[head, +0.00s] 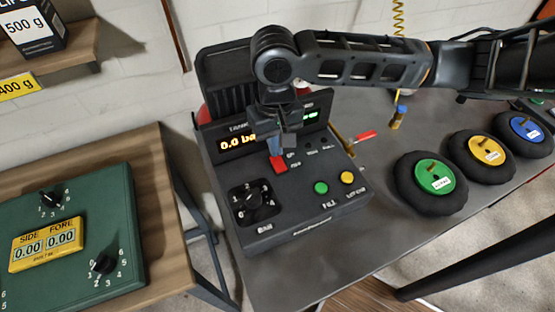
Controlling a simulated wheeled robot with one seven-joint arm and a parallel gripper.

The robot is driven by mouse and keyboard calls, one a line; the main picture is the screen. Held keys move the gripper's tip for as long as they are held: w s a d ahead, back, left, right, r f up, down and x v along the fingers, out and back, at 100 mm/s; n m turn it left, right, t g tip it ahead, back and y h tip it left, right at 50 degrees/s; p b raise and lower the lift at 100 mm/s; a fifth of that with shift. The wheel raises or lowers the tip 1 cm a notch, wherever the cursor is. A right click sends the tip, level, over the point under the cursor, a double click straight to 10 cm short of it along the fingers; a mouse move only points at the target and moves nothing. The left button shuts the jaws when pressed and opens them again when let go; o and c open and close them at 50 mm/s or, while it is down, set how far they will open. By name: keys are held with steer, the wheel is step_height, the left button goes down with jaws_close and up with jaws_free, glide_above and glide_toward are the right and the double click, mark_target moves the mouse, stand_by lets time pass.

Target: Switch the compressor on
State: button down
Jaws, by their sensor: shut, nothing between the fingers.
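The compressor (300,222) is a dark box on a grey bench, with a lit display (237,142) reading 0.0 and partly covered by my arm. A red switch (279,164) sits on its top panel beside small white labels. My gripper (276,152) points down from above, shut and empty, with its tips right at the red switch. I cannot tell whether they touch it. The panel also has a black dial (253,202), a green button (321,188) and a yellow button (347,177).
Tyres with green (436,177), yellow (487,150) and blue (526,129) hubs lie to the right. A red-handled valve (361,136) sticks out of the compressor's right side. A green box with dials (120,215) stands on the wooden table at left. A yellow coiled hose (398,20) hangs behind my arm.

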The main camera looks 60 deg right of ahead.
steer(key=shift+f, duration=0.3)
stand_by(0.7)
steer(key=shift+r, duration=0.1)
step_height(320, 180, up, 2)
steer(key=p, duration=0.2)
steer(key=shift+r+p, duration=0.15)
steer(key=shift+p, duration=0.25)
step_height(320, 180, up, 5)
steer(key=shift+f, duration=0.2)
stand_by(0.5)
